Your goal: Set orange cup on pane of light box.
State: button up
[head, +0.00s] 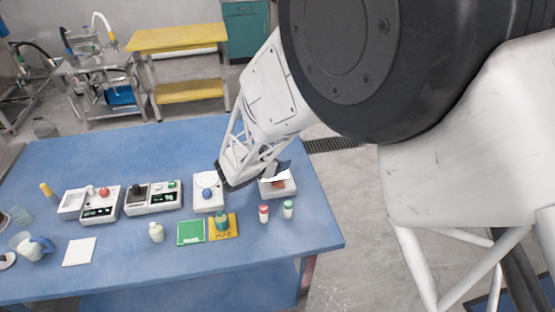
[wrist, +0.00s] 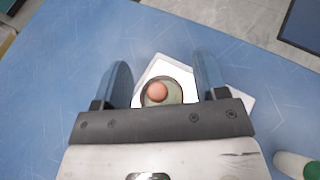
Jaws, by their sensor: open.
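My gripper (head: 255,178) is over the right end of the blue table, jaws apart. In the wrist view its two blue fingers (wrist: 160,85) stand on either side of a small round orange thing (wrist: 157,92), and nothing is held. The orange thing sits in or on a dark greyish round patch on a white box (wrist: 165,68); I cannot tell whether it is the orange cup. In the head view this white box (head: 288,187) is just right of my gripper, with a bright white top and a reddish-orange patch (head: 278,184). My gripper partly hides it.
A white device with a blue knob (head: 208,193) stands left of my gripper, with two more devices further left. In front are a teal jar (head: 222,220) on a yellow mat, a green card (head: 191,232), and red-capped (head: 264,214) and green-capped (head: 288,210) bottles. The front right table corner is clear.

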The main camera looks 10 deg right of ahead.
jog(key=v, duration=1.1)
jog(key=shift+a+r, duration=0.15)
jog(key=shift+s, duration=0.15)
dwell(0.4)
jog(key=s+d+r+m+g+y, duration=0.4)
jog(key=s+d+r+m+g, duration=0.2)
jog(key=s+d+r+m, duration=0.65)
jog(key=s+r+m+y, duration=0.7)
jog(key=s+m, duration=0.5)
jog(key=s, duration=0.2)
jog(key=shift+r+m+t, duration=0.15)
jog(key=shift+m+t, duration=0.2)
jog(key=shift+t, duration=0.05)
